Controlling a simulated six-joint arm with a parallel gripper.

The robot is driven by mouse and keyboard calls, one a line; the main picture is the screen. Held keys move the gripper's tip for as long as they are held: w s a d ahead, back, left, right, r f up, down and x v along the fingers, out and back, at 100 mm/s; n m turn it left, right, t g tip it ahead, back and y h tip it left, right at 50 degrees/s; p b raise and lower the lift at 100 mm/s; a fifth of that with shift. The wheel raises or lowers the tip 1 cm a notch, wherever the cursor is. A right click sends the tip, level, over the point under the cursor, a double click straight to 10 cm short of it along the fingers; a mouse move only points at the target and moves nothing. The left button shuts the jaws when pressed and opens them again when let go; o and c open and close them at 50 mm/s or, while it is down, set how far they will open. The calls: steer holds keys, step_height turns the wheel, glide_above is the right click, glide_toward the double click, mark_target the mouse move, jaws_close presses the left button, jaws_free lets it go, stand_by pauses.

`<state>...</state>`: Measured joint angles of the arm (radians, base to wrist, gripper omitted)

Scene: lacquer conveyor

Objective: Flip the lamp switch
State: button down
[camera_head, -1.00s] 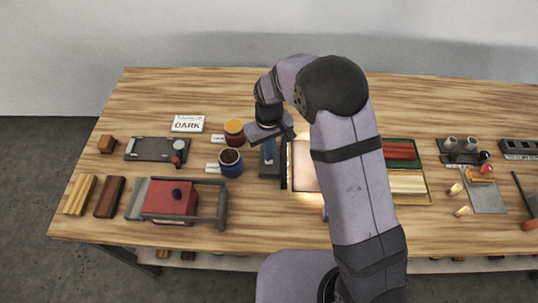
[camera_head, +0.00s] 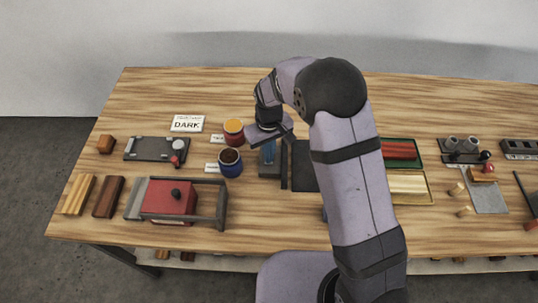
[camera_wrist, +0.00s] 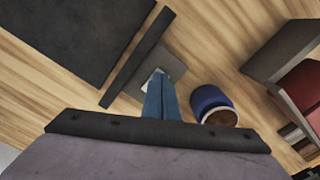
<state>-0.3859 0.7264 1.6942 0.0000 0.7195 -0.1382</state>
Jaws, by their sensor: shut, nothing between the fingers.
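The switch base, a small dark grey block (camera_head: 270,172), sits on the table just left of the dark lamp panel (camera_head: 305,170). The panel is unlit and partly hidden behind my arm. My gripper (camera_head: 268,156) points down over the switch base, with its blue fingers together and empty. In the wrist view the fingers (camera_wrist: 161,98) reach the grey switch base (camera_wrist: 172,66), and a small pale part (camera_wrist: 156,74) shows at their tips. The fingers hide most of the switch, so I cannot tell its lever position or whether they touch it. The panel (camera_wrist: 75,30) is also dark there.
A black upright bar (camera_head: 284,166) stands between switch and panel. A blue pot (camera_head: 230,167) and a red pot (camera_head: 234,133) stand close on the left. A red box in a grey frame (camera_head: 170,200) lies front left. The table's back is clear.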

step_height(320, 180, up, 7)
steer(key=p, duration=0.5)
steer(key=shift+p, duration=0.3)
steer(key=shift+f, duration=0.1)
stand_by(0.6)
